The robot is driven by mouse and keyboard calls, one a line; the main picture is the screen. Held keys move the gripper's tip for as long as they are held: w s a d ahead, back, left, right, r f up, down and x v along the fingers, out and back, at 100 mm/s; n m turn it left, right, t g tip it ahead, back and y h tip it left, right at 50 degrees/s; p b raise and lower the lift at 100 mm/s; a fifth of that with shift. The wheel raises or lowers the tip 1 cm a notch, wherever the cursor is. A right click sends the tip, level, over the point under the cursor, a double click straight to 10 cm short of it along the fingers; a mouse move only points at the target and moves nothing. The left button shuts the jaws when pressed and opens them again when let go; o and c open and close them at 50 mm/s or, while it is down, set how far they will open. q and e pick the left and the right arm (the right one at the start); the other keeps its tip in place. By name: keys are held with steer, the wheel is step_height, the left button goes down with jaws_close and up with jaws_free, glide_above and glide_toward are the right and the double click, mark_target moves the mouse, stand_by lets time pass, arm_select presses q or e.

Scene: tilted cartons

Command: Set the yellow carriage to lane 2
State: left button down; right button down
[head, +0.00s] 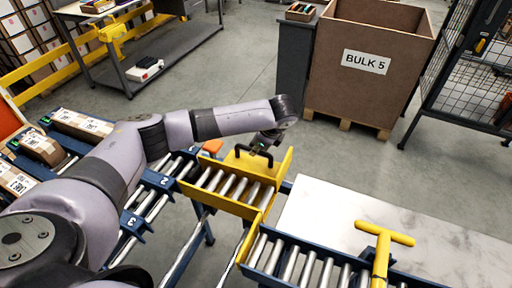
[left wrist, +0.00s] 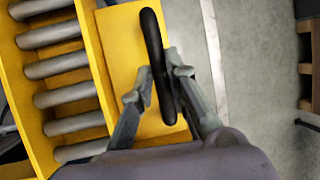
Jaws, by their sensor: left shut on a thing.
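The yellow carriage (head: 257,208) is a yellow-walled tray with grey rollers and a black loop handle (head: 240,157) on its far wall. My left gripper (head: 264,143) is at this handle. In the left wrist view its fingers (left wrist: 160,88) are shut on the black handle (left wrist: 152,35), beside the carriage's yellow wall (left wrist: 125,60). The lane 2 label (head: 165,181) is on blue roller lanes just left of the carriage's left end; the lane 3 label (head: 132,221) is nearer to me. My arm hides part of the lanes. My right gripper is not in view.
Cartons (head: 38,146) lie on the lanes at left. A blue roller conveyor (head: 320,262) with a yellow T-shaped piece (head: 383,240) is at front right, beside a pale tabletop (head: 330,210). The BULK 5 bin (head: 370,90) stands behind, with clear floor before it.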

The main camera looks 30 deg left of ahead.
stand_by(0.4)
arm_select(q)
steer(key=shift+s+r, duration=0.1)
steer(key=shift+s, duration=0.05)
steer(key=p, duration=1.3)
glide_above(235, 197)
steer(key=shift+w, duration=0.3)
steer(key=shift+s+p, duration=0.3)
steer(key=c, duration=1.6)
jaws_free()
steer(key=shift+o, duration=0.2)
